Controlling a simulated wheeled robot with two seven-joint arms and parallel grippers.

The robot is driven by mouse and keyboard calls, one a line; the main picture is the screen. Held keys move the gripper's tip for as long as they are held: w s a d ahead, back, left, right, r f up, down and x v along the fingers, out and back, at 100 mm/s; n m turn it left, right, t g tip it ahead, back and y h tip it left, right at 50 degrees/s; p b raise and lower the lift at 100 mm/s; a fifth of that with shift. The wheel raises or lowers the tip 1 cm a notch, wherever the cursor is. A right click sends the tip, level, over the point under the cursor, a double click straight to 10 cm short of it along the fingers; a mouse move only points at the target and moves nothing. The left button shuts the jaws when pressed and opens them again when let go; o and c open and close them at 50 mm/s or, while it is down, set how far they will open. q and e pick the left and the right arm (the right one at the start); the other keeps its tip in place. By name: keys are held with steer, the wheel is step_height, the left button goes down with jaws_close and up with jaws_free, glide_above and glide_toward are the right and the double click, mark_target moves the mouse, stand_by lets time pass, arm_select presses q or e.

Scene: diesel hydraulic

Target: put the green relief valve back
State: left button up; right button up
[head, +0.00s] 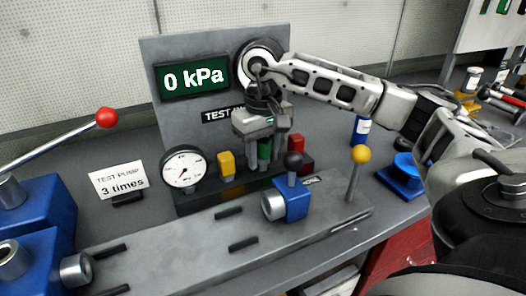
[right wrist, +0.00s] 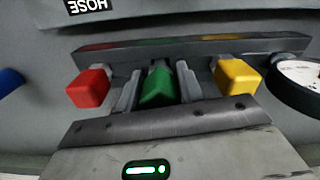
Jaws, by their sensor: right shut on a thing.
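The green relief valve (head: 264,151) stands in the row between the yellow block and the red block, under my right gripper. My right gripper (head: 264,143) points down over it and is shut on it. In the right wrist view the green valve (right wrist: 158,88) sits between the two grey fingers of my right gripper (right wrist: 157,92). Its lower part is close to the grey rack (head: 215,198); I cannot tell whether it is fully seated. My left gripper is not in view.
The yellow block (head: 226,163) and red block (head: 296,146) stand close on either side. A pressure gauge (head: 182,169) is at the left. A black-knobbed lever on a blue valve (head: 290,200) and a yellow-knobbed lever (head: 360,155) stand in front. The display (head: 194,78) reads 0 kPa.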

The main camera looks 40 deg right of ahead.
steer(key=shift+f, duration=0.3)
steer(key=shift+f+b, duration=0.25)
steer(key=shift+b, duration=0.2)
steer(key=o, duration=1.1)
steer(key=shift+a, duration=0.1)
